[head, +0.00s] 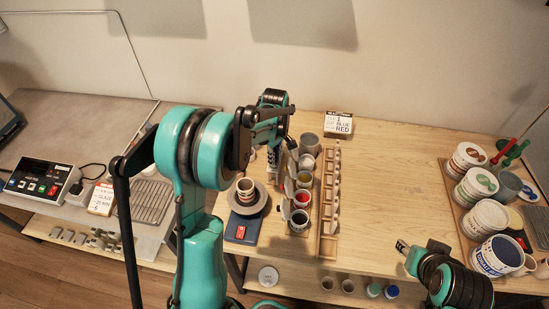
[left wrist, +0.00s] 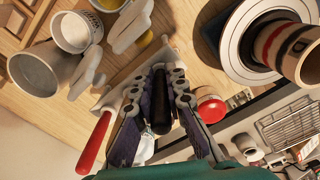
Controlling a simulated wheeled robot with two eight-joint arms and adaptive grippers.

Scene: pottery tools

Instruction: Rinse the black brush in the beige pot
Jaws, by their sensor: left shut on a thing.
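My left gripper (head: 274,160) is over the row of small pots left of the wooden rack. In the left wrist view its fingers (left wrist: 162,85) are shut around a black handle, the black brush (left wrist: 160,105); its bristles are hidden. A grey-beige pot (head: 309,141) stands at the back of the row, right of the left gripper. A similar pot shows in the left wrist view (left wrist: 35,72), to the left of and apart from the fingers. My right gripper (head: 404,247) is at the lower right; its fingers are too unclear to read.
Paint cups, one red inside (head: 302,197), stand beside a long wooden rack (head: 329,205). Labelled tubs (head: 485,217) stand on a board at right. The table between rack and board is clear.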

